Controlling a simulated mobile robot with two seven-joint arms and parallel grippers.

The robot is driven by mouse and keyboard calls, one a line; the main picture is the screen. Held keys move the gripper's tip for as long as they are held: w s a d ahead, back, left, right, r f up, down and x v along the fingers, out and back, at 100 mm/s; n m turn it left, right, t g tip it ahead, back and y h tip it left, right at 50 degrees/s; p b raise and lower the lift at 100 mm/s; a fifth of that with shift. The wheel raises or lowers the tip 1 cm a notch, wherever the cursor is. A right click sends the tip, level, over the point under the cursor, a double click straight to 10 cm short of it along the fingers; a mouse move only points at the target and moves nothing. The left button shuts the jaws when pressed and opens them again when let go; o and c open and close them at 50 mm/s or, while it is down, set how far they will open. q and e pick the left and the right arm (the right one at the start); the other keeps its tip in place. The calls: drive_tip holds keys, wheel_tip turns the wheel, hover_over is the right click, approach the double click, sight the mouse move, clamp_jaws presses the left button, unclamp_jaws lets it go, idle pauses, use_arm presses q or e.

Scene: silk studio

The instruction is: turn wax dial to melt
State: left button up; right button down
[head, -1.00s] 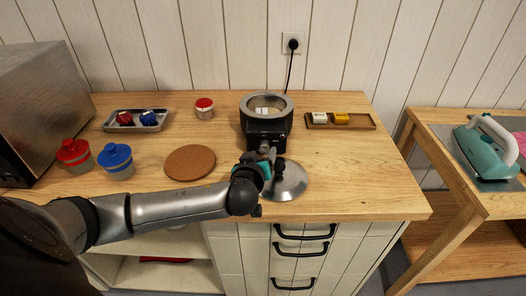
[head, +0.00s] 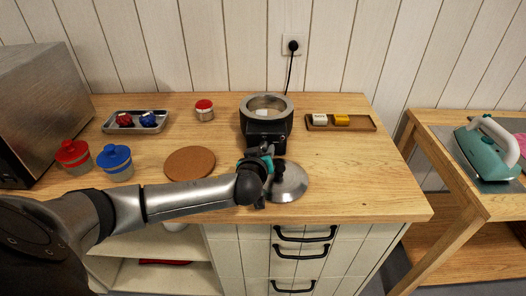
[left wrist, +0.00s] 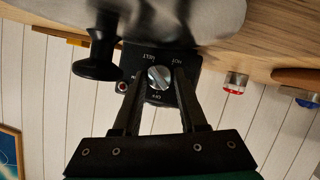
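The wax melter (head: 266,120) is a black pot with a metal rim, standing at the back middle of the counter. In the left wrist view, which is upside down, its front panel shows a silver dial (left wrist: 159,77) with HOT, MELT and OFF lettering around it. The dial's slot is tilted; I cannot tell which mark it points to. My left gripper (left wrist: 160,90) is in front of the panel, one finger on each side of the dial. The fingers are apart; contact with the dial is not clear. In the head view my wrist hides the dial. My right gripper is out of view.
A metal lid (head: 289,184) with a black knob lies close in front of the melter. A round cork mat (head: 190,163) lies to the left, with red-lidded (head: 73,157) and blue-lidded (head: 115,162) jars beyond. A wooden tray (head: 365,124) is at right. The counter's right front is clear.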

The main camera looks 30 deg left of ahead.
use_arm(q)
clamp_jaws()
drive_tip(key=shift+d, duration=0.1)
drive_tip(key=shift+w+d+r+m+p, duration=0.2)
drive_tip(key=shift+d+r+m+p, duration=0.1)
drive_tip(key=shift+d+r, duration=0.05)
drive_tip(key=shift+a, duration=0.3)
idle(0.5)
